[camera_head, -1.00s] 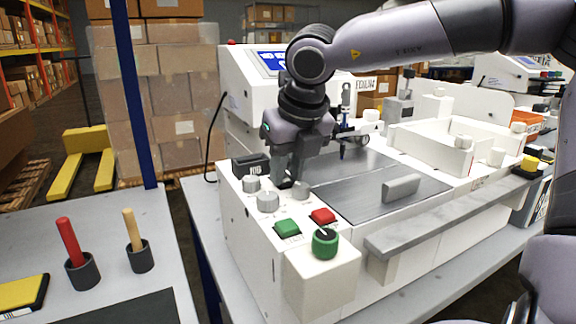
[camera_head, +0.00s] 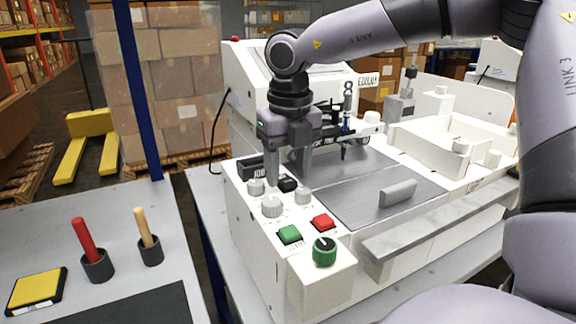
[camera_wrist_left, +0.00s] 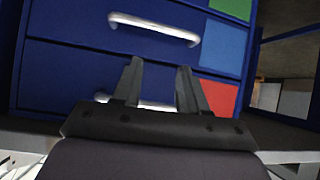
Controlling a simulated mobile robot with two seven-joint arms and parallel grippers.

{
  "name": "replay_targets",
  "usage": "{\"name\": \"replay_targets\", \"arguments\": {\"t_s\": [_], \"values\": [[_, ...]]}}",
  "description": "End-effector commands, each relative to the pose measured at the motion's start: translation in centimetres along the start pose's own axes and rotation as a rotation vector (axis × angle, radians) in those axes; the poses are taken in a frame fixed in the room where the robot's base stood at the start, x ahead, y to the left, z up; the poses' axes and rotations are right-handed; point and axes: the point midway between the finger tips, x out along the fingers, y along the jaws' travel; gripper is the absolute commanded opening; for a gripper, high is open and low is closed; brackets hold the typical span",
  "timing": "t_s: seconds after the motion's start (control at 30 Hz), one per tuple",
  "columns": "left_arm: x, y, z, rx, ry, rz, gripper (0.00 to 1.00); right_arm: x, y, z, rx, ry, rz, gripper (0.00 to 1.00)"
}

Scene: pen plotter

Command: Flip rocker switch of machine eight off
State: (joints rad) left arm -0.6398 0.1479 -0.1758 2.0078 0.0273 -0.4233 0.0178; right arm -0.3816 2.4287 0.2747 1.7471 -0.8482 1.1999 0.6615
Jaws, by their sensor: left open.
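The white plotter machine (camera_head: 262,90) stands on a grey table in the head view; I cannot read a number eight on it. A small black rocker switch (camera_head: 288,184) sits on its front panel, among grey knobs and behind the green button. Its rocker position is too small to tell. My right gripper (camera_head: 287,172) points down just above and behind the switch, fingers apart and empty. Whether a fingertip touches the switch I cannot tell. My left gripper (camera_wrist_left: 158,82) is open and empty in the left wrist view, in front of blue drawers.
Close to the switch are grey knobs (camera_head: 272,206), a black display (camera_head: 258,168), a green button (camera_head: 290,234), a red button (camera_head: 323,222) and a green knob (camera_head: 324,251). A pen carriage (camera_head: 344,140) stands right of the gripper. Blue drawers (camera_wrist_left: 75,62) face my left gripper.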

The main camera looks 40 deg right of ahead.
Motion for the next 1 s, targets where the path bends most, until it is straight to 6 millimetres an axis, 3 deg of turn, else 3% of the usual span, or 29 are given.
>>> {"name": "replay_targets", "arguments": {"t_s": [0.33, 0.7, 1.0], "values": [[-0.1, 0.0, -0.1, -0.001, 0.000, -0.001, 0.43, -0.4, 0.0, 0.0, 0.000, -0.001, 0.000, 0.53], [-0.3, 0.0, -0.4, 0.001, 0.002, -0.001, 0.43, -5.9, 0.0, 0.1, 0.001, -0.003, 0.000, 0.53], [-0.3, 0.0, -0.3, 0.001, 0.002, -0.002, 0.43, -7.2, 0.0, 0.0, 0.000, -0.001, 0.000, 0.53]]}}
